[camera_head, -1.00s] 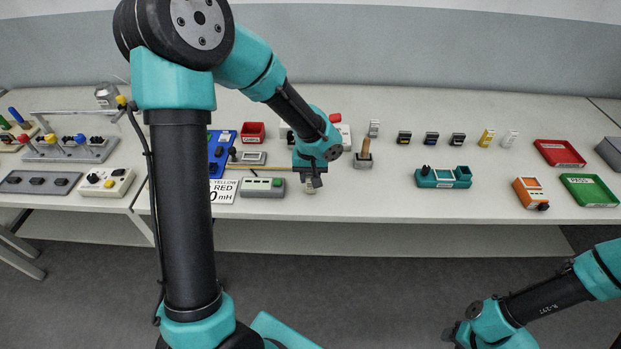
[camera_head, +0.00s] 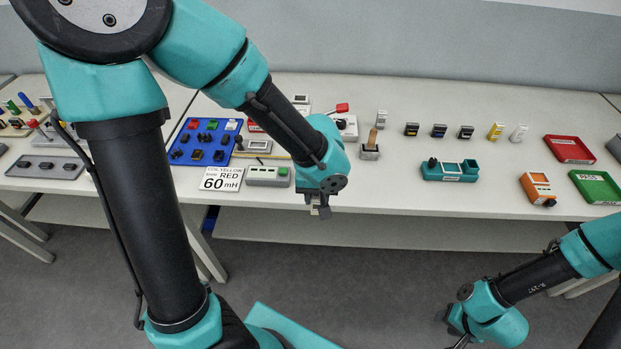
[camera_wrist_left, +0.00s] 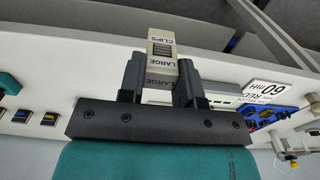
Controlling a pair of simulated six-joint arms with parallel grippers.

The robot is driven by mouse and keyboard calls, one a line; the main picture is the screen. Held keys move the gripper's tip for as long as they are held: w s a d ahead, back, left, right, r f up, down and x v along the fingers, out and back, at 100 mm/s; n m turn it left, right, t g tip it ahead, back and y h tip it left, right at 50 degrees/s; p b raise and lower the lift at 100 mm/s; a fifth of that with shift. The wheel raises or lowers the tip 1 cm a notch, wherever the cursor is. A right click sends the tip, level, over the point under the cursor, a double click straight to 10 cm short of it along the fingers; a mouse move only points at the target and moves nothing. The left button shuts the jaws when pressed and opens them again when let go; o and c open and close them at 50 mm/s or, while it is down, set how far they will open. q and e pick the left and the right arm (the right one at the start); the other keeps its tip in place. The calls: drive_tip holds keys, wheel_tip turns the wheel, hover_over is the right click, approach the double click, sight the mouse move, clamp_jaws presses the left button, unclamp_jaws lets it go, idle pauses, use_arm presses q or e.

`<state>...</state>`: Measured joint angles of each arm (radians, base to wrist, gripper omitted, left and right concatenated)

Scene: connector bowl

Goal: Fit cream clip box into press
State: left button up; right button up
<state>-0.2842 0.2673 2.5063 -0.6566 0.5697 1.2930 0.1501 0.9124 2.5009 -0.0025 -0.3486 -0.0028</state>
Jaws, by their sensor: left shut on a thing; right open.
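My left gripper (camera_head: 321,205) is shut on a cream box labelled LARGE CLIPS. The box (camera_wrist_left: 161,47) stands up between the two dark fingers (camera_wrist_left: 160,64) in the left wrist view. In the head view the gripper is near the table's front edge, and the box is small and mostly hidden below it. My right gripper (camera_head: 457,328) is open at the bottom right, away from the table. No part is clearly marked as the press. A teal fixture with a black knob (camera_head: 450,171) and a grey block with a wooden handle (camera_head: 370,150) stand to the right of my left gripper.
A blue tray of parts (camera_head: 205,142), a 60 mH card (camera_head: 221,179) and a grey device (camera_head: 267,176) lie to the left. Several small boxes stand at the back. Red (camera_head: 569,149) and green (camera_head: 596,187) trays and an orange device (camera_head: 537,188) are at right.

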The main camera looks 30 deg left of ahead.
use_arm(q)
drive_tip(key=shift+s+d, duration=0.45)
drive_tip(key=shift+s, duration=0.4)
drive_tip(key=shift+w+r, duration=0.1)
